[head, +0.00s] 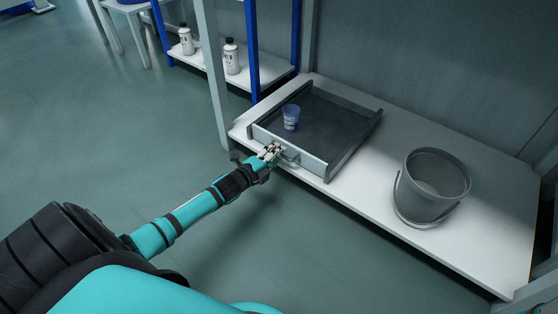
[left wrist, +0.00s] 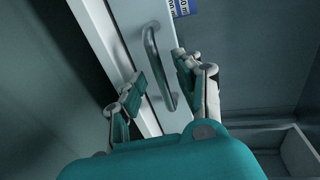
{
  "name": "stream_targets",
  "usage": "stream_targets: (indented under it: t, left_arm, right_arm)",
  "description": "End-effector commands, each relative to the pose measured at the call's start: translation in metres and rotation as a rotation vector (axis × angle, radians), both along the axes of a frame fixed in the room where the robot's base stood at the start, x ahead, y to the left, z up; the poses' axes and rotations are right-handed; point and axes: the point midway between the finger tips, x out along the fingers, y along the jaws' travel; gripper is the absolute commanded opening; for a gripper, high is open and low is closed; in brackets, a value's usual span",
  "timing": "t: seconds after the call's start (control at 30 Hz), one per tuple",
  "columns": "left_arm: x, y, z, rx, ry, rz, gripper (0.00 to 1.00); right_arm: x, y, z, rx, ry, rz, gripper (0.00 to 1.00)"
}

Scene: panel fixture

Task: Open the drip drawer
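The drip drawer (head: 334,122) is a shallow grey tray with a dark floor and a pale front, at the shelf's left end in the head view. A blue cup (head: 291,114) stands inside it near the front. My left gripper (head: 274,151) is at the drawer front. In the left wrist view the metal bar handle (left wrist: 155,62) lies between the two spread fingers of my left gripper (left wrist: 160,82). The fingers are open, one on each side of the handle; I cannot tell if either touches it. My right gripper is not in view.
A grey bucket (head: 432,187) stands on the white shelf (head: 372,190) right of the drawer. A grey upright post (head: 211,75) rises close to the left of the drawer. Bottles (head: 231,58) stand on a rack behind. The floor in front is clear.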

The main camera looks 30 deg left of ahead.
Motion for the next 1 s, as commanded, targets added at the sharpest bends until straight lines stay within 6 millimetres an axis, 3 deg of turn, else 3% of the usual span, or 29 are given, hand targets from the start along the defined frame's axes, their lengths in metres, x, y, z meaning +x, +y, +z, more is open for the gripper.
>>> stream_targets:
  t: [0.2,0.47,0.73,1.0]
  left_arm:
    - [0.016,-0.001,-0.004,0.000,0.000,0.000,0.34]
    - [0.017,-0.001,-0.003,-0.001,0.001,0.000,0.34]
    - [0.017,-0.001,-0.003,0.000,0.000,0.000,0.02]
    - [0.017,-0.001,-0.003,0.000,0.001,0.000,0.00]
  right_arm:
    - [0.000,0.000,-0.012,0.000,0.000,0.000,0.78]
    - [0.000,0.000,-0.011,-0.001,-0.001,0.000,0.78]
    - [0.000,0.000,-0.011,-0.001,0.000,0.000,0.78]
    - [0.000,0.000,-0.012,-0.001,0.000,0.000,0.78]
